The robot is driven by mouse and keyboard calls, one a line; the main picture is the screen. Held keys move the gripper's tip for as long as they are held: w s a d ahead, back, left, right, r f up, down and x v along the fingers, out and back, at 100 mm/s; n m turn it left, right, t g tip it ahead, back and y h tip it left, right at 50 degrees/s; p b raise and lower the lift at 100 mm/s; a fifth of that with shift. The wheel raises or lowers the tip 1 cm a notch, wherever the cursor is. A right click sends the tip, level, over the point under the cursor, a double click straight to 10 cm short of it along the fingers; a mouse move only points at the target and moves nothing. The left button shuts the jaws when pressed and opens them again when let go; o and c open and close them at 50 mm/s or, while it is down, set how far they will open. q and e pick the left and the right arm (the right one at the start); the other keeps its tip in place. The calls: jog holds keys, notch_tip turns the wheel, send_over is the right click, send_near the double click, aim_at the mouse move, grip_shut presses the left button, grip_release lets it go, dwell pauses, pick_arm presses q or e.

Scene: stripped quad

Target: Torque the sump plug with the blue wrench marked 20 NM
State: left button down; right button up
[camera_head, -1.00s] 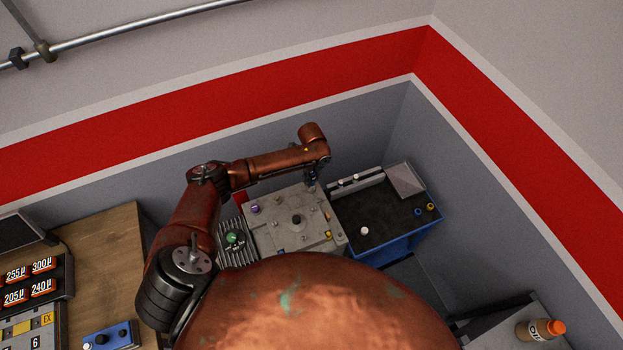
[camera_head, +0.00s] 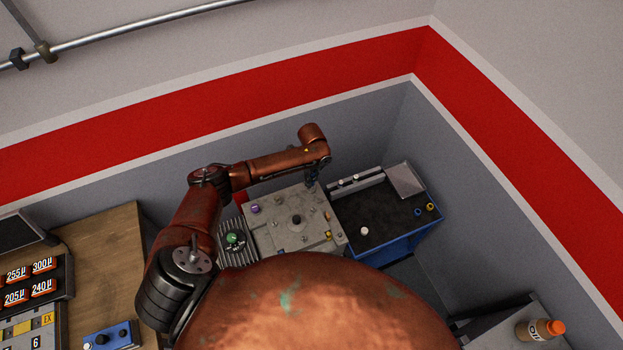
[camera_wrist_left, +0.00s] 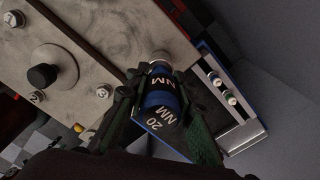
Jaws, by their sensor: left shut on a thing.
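My left gripper (camera_head: 313,181) is over the far right corner of a grey metal plate (camera_head: 275,236). In the left wrist view, its fingers (camera_wrist_left: 158,92) are shut around a blue tool (camera_wrist_left: 162,88) with dark bands, marked "20 NM". The tool's pale metal end sits at the plate's edge; I cannot tell whether it touches a bolt. The plate carries a black round knob (camera_head: 297,219), also in the left wrist view (camera_wrist_left: 43,76), and several bolts. I cannot tell which fitting is the sump plug. My right gripper is not in view.
A blue bench (camera_head: 405,243) with a dark top stands right of the plate, holding a rack (camera_head: 356,182) and small round parts. A wooden bench (camera_head: 105,250) is at left. An orange-capped oil bottle (camera_head: 538,329) stands lower right. Walls close in behind.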

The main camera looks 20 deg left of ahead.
pick_arm(q)
jog(key=n, duration=0.5)
dwell(0.3)
jog(key=shift+m, duration=1.1)
jog(key=shift+m, duration=1.1)
jog(key=shift+r, duration=0.1)
jog(key=shift+r, duration=2.55)
